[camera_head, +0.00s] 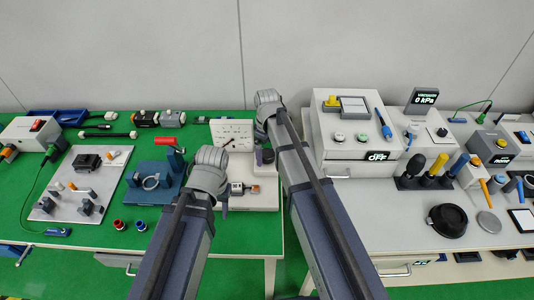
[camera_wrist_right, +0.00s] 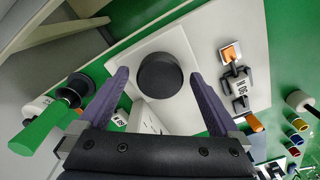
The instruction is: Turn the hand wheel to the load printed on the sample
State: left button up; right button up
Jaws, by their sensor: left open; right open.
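The hand wheel, a black round knob (camera_wrist_right: 160,75), stands on a white base plate (camera_wrist_right: 205,28) in the right wrist view. It shows as a dark cylinder (camera_head: 266,158) in the head view, partly behind my right arm. My right gripper (camera_wrist_right: 160,76) is open, with one purple finger on each side of the knob; contact cannot be told. The sample (camera_wrist_right: 238,83), with a small printed label, sits in a clamp beside the wheel; its number is too small to read surely. A white scale panel (camera_head: 232,134) stands behind. My left gripper (camera_head: 224,204) is open and empty, left of the sample.
A blue fixture with a red handle (camera_head: 155,172) and a grey plate (camera_head: 112,160) with small parts lie left. Red and blue cups (camera_head: 119,225) stand near the front edge.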

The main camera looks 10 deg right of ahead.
jog(key=c, duration=1.4)
jog(key=shift+m, duration=0.3)
jog(key=m, duration=0.3)
jog(key=shift+m, duration=2.1)
jog(key=o, duration=1.4)
